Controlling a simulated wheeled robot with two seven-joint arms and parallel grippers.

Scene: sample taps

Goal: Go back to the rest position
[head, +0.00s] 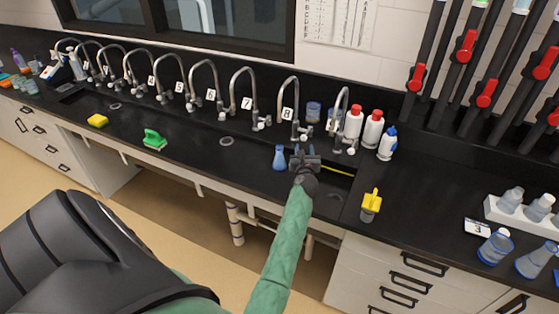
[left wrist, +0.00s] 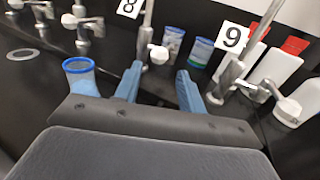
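My left gripper (head: 304,158) reaches over the black counter near the tap marked 8 (head: 290,110). In the left wrist view its two blue fingers (left wrist: 158,88) stand apart with nothing between them, so it is open and empty. A blue-rimmed flask (head: 279,158) stands just left of the gripper; it also shows in the left wrist view (left wrist: 80,75). The tap marked 9 is behind and right of the fingers in the left wrist view, with its label (left wrist: 233,40). My right gripper is not in view.
A row of numbered taps lines the back of the counter. White bottles with red caps (head: 372,130) stand behind and right of the gripper. A yellow-topped item (head: 371,204) stands at right. A green brush (head: 154,139) and yellow sponge (head: 97,120) lie left. Floor space is open in front.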

